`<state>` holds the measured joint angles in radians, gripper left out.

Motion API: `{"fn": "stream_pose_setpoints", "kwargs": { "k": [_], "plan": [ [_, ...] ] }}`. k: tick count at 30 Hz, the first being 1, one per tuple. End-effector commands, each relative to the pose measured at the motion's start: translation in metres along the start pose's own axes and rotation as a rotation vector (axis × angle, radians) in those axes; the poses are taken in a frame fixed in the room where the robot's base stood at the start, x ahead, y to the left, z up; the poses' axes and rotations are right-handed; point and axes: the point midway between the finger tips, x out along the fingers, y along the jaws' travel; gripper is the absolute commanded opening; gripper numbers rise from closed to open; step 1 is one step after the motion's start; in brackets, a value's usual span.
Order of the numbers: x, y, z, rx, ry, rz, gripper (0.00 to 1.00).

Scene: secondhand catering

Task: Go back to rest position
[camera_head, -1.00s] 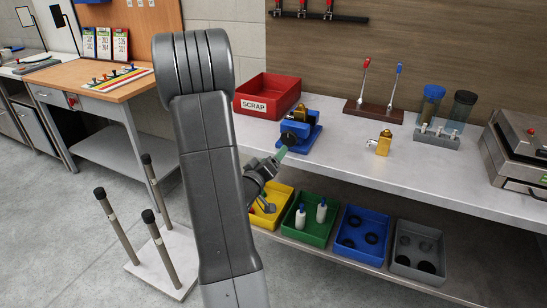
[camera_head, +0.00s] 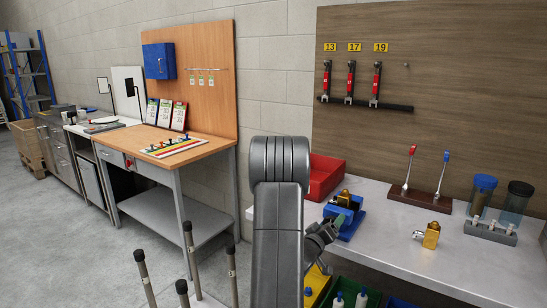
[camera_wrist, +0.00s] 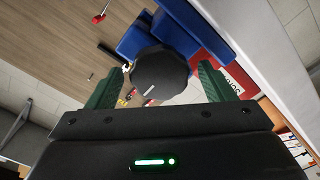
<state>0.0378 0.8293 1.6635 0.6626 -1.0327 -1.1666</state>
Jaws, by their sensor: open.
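My gripper (camera_head: 335,224) is by the blue vise (camera_head: 354,219) on the grey bench. In the wrist view my gripper (camera_wrist: 160,70) has its two green fingers apart, on either side of a round black knob (camera_wrist: 160,78). The blue vise (camera_wrist: 140,38) lies just beyond the knob. A brass part (camera_head: 345,197) sits in the top of the vise. My arm stands upright in the middle of the head view and hides part of the bench.
A red bin (camera_head: 326,172) stands behind the vise. A second brass part (camera_head: 431,236) and a rack with red and blue levers (camera_head: 416,198) are to the right. Black-tipped posts (camera_head: 187,240) stand at lower left. A wooden workbench (camera_head: 205,148) is farther left.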

Motion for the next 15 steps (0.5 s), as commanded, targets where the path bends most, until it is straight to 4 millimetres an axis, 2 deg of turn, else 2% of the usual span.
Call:
{"fn": "stream_pose_setpoints", "kwargs": {
  "k": [6, 15],
  "plan": [
    [0.015, 0.000, 0.000, 0.000, -0.001, 0.000, 0.76],
    [0.016, 0.000, 0.000, 0.004, 0.000, -0.001, 0.76]
  ]
}}
